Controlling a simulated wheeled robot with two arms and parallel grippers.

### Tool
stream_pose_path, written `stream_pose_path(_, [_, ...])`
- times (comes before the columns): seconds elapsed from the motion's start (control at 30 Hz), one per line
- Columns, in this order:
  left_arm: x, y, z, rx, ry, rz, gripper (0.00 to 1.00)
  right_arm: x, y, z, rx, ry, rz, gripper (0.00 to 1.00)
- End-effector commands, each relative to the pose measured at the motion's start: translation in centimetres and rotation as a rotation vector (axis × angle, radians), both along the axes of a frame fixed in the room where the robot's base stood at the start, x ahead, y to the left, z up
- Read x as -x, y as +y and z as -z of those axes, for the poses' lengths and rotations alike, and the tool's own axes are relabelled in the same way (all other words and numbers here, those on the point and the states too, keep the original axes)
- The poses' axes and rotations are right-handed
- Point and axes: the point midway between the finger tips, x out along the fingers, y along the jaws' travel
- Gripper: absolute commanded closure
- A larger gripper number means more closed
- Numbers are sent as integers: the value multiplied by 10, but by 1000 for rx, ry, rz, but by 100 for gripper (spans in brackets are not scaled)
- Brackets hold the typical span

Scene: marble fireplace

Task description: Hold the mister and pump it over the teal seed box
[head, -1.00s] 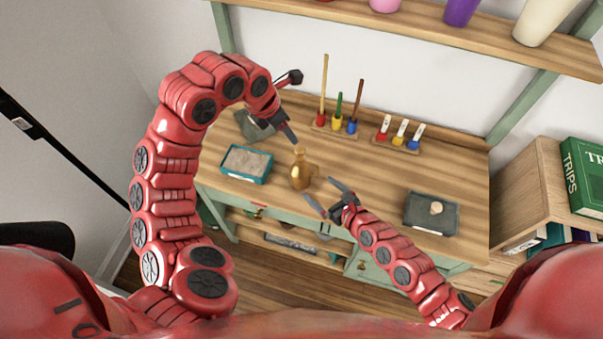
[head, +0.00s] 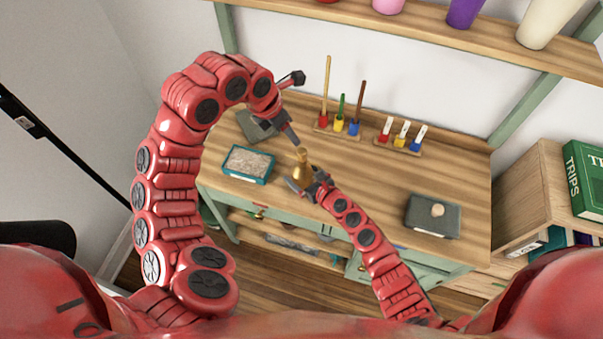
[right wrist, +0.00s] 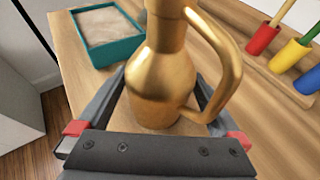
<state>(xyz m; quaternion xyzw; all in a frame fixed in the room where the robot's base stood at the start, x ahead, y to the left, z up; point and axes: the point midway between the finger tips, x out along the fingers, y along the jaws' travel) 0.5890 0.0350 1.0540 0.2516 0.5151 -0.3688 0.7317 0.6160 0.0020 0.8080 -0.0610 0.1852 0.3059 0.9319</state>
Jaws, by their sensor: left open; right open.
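The gold mister (head: 303,172) stands upright on the wooden table, with its body and side handle large in the right wrist view (right wrist: 165,75). My right gripper (head: 302,187) is open, with its fingers on either side of the mister's lower body. The wrist view does not show it closed on the metal. The teal seed box (head: 262,180), filled with pale soil, sits on the table left of the mister; it also shows in the right wrist view (right wrist: 103,55).
A grey tray (head: 262,126) lies at the back left, partly behind my left arm. Colored tools (head: 340,122) stand in a rack at the back, with small labelled pots (head: 402,132) beside them. A dark tray (head: 433,216) with a round pale object is on the right.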

Motion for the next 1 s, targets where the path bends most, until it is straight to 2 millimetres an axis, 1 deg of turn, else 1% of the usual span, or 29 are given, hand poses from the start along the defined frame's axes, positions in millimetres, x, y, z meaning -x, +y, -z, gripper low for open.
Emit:
stream_pose_path(0.07, [0, 0, 0, 0, 0, 0, 50, 0, 0, 0, 0, 0, 0, 0])
stream_pose_path(0.1, [0, 0, 0, 0, 0, 0, 50, 0, 0, 0, 0, 0, 0, 7])
stream_pose_path(0.27, [0, 0, 0, 0, 0, 0, 50, 0, 0, 0, 0, 0, 0, 36])
stream_pose_path(0.3, [0, 0, 0, 0, 0, 0, 50, 0, 0, 0, 0, 0, 0, 43])
stream_pose_path(0.47, [0, 0, 0, 0, 0, 0, 50, 0, 0, 0, 0, 0, 1, 72])
stream_pose_path(0.5, [0, 0, 0, 0, 0, 0, 50, 0, 0, 0, 0, 0, 1, 79])
stream_pose_path(0.57, [0, 0, 0, 0, 0, 0, 50, 0, 0, 0, 0, 0, 1, 90])
stream_pose_path(0.6, [0, 0, 0, 0, 0, 0, 50, 0, 0, 0, 0, 0, 1, 97])
stream_pose_path(0.63, [0, 0, 0, 0, 0, 0, 52, 0, 0, 0, 0, 0, 1, 99])
stream_pose_path(0.67, [0, 0, 0, 0, 0, 0, 57, 0, 0, 0, 0, 0, 1, 99])
stream_pose_path(0.7, [0, 0, 0, 0, 0, 0, 64, 0, 0, 0, 0, 0, 1, 100])
stream_pose_path(0.77, [0, 0, 0, 0, 0, 0, 75, 0, 0, 0, 0, 0, 1, 100])
stream_pose_path(0.8, [0, 0, 0, 0, 0, 0, 82, 0, 0, 0, 0, 0, 1, 100])
stream_pose_path(0.9, [0, 0, 0, 0, 0, 0, 100, 0, 0, 0, 0, 0, 1, 100])
stream_pose_path(1.0, [0, 0, 0, 0, 0, 0, 100, 0, 0, 0, 0, 0, 1, 100])
